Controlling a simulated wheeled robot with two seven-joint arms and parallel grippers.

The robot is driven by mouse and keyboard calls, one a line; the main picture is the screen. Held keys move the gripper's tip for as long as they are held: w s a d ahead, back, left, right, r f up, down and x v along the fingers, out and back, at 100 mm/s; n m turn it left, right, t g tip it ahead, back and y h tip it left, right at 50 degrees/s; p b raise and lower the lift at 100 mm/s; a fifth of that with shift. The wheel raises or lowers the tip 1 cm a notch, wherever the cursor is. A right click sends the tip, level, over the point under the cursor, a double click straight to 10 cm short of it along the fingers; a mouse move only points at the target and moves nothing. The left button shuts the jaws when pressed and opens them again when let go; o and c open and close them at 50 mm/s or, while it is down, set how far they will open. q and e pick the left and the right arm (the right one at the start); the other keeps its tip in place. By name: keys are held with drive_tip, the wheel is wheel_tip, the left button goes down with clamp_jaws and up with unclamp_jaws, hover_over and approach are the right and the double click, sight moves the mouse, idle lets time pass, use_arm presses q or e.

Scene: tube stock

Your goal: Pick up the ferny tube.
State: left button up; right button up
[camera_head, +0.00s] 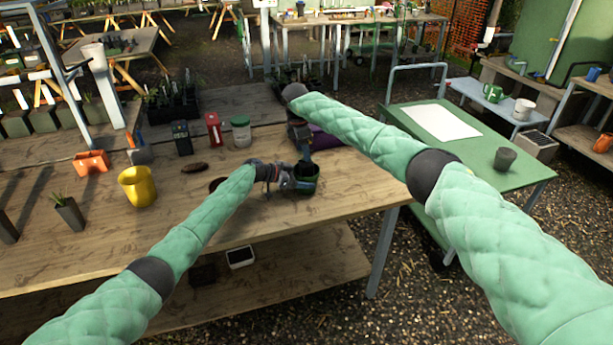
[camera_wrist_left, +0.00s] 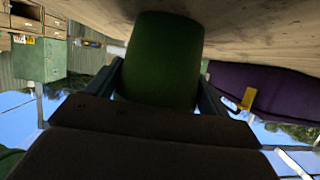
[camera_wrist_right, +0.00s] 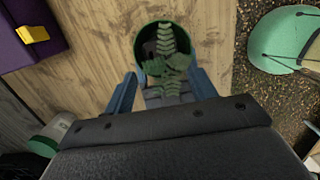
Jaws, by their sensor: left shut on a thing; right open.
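The ferny tube is a dark green round pot (camera_head: 306,172) at the workbench's front right. In the right wrist view its open rim (camera_wrist_right: 139,48) shows pale green fern fronds (camera_wrist_right: 165,40) inside. My left gripper (camera_head: 290,181) is shut on its side. In the left wrist view the green wall (camera_wrist_left: 160,60) fills the space between the fingers. I cannot tell whether its base touches the bench. My right gripper (camera_head: 304,152) is open, pointing down just above the pot; its fingers (camera_wrist_right: 162,90) show apart, with the fronds between and beyond them.
The wooden bench (camera_head: 120,240) holds a yellow pot (camera_head: 137,188), a dark planter (camera_head: 69,215), a red box (camera_head: 213,129), a lidded jar (camera_head: 240,132) and a purple object (camera_head: 325,139) behind my grippers. A green table (camera_head: 470,158) stands right, across a gap.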

sight(306, 164)
drive_tip(key=shift+d+f, duration=0.2)
drive_tip(key=shift+f, duration=0.95)
drive_tip(key=shift+d+f, duration=0.2)
drive_tip(key=shift+f, duration=0.9)
drive_tip(key=shift+d+f, duration=0.2)
drive_tip(key=shift+f, duration=0.95)
drive_tip(key=c, duration=1.2)
drive_tip(key=shift+o, duration=0.2)
drive_tip(key=shift+r, duration=0.1)
drive_tip(key=shift+r, duration=0.1)
wheel_tip(306, 164, up, 10)
drive_tip(key=shift+f, duration=0.1)
use_arm(q)
drive_tip(key=o, duration=0.9)
drive_tip(key=shift+a, duration=0.1)
